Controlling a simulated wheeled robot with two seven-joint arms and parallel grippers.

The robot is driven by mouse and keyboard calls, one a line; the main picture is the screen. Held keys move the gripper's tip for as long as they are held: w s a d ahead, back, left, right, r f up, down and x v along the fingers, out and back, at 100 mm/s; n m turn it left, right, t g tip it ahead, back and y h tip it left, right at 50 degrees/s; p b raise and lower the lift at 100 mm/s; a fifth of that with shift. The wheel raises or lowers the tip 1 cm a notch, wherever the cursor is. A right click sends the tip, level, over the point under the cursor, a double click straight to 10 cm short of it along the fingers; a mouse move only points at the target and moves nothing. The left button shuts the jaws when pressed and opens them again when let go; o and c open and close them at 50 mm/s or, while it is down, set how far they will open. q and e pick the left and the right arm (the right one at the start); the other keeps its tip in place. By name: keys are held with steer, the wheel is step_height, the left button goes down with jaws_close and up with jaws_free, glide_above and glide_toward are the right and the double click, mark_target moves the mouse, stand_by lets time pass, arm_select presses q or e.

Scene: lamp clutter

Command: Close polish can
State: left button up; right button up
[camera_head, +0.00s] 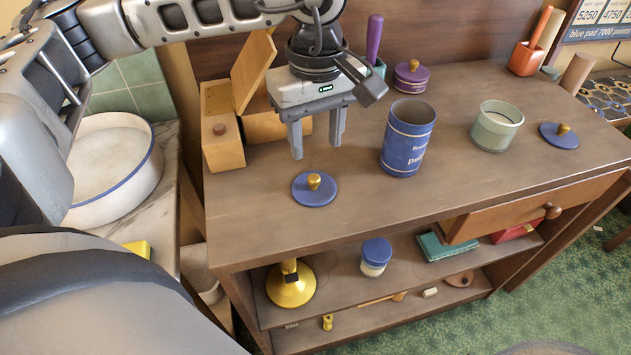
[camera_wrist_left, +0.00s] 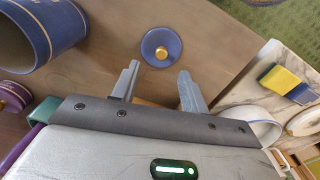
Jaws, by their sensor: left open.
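A blue can (camera_head: 408,140) with gold bands and partly legible lettering stands upright and open-topped on the wooden bench; it also shows at the upper left of the left wrist view (camera_wrist_left: 42,32). A blue lid (camera_head: 314,189) with a gold knob lies flat on the bench, left of the can and near the front edge; in the left wrist view the lid (camera_wrist_left: 161,47) is beyond the fingertips. My left gripper (camera_head: 317,148) is open and empty, pointing down above and behind this lid, apart from it. A second blue lid (camera_head: 559,136) with a gold knob lies at the right. My right gripper is out of view.
A pale green open can (camera_head: 496,126) stands right of the blue can. A purple lidded container (camera_head: 411,77) is behind it. A wooden box (camera_head: 222,140) with a raised lid stands left of my gripper. A drawer (camera_head: 535,208) hangs partly open below the top.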

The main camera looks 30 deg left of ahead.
mark_target(314, 177)
arm_select(q)
steer(key=shift+s+a+f+p, duration=0.1)
steer(key=shift+f+p, duration=0.05)
steer(key=shift+f, duration=1.85)
steer(key=shift+a+f+p, duration=0.1)
steer(key=shift+f+p, duration=0.05)
steer(key=shift+f, duration=1.85)
steer(key=shift+d, duration=0.1)
jaws_close()
